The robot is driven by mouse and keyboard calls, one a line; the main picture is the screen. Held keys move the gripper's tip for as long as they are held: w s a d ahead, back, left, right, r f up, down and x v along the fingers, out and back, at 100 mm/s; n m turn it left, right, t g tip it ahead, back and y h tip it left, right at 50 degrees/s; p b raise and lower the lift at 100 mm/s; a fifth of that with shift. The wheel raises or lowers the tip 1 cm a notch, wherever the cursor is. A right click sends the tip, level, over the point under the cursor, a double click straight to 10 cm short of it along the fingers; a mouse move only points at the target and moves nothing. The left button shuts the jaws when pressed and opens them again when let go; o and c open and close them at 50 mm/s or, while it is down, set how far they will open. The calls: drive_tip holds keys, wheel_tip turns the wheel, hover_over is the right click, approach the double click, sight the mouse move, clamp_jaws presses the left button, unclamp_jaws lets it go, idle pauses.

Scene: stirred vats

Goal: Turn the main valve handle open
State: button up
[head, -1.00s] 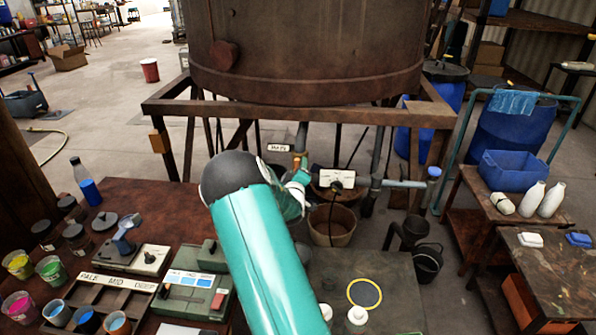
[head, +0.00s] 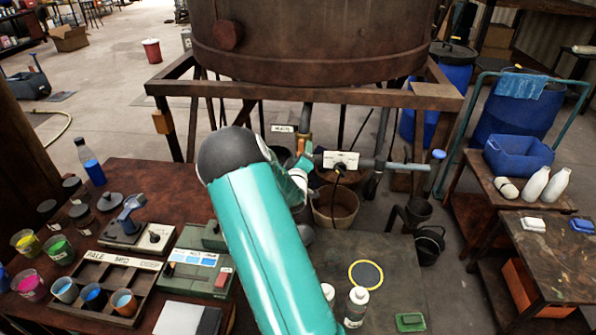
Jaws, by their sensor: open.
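The main valve is on the vertical pipe under the vat (head: 310,45), beside a small white label (head: 283,128) that seems to read MAIN. An orange-brown part (head: 303,142), perhaps the valve or its handle, shows on that pipe. My teal arm reaches toward it from the bottom of the head view. My gripper (head: 306,158) is at the far end of the arm, just below and very close to the orange-brown part. It is open. The fingers are small and partly hidden by my wrist, so I cannot tell whether they touch the handle or lie around it.
A horizontal pipe with a white label (head: 341,160) and blue end cap (head: 438,155) runs right of the gripper. The vat's rusty frame (head: 400,97) stands overhead. A bucket (head: 336,208) sits below. Crowded benches lie left (head: 130,180) and right (head: 560,265).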

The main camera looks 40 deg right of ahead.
drive_tip(key=v, duration=1.1)
drive_tip(key=shift+a, duration=0.1)
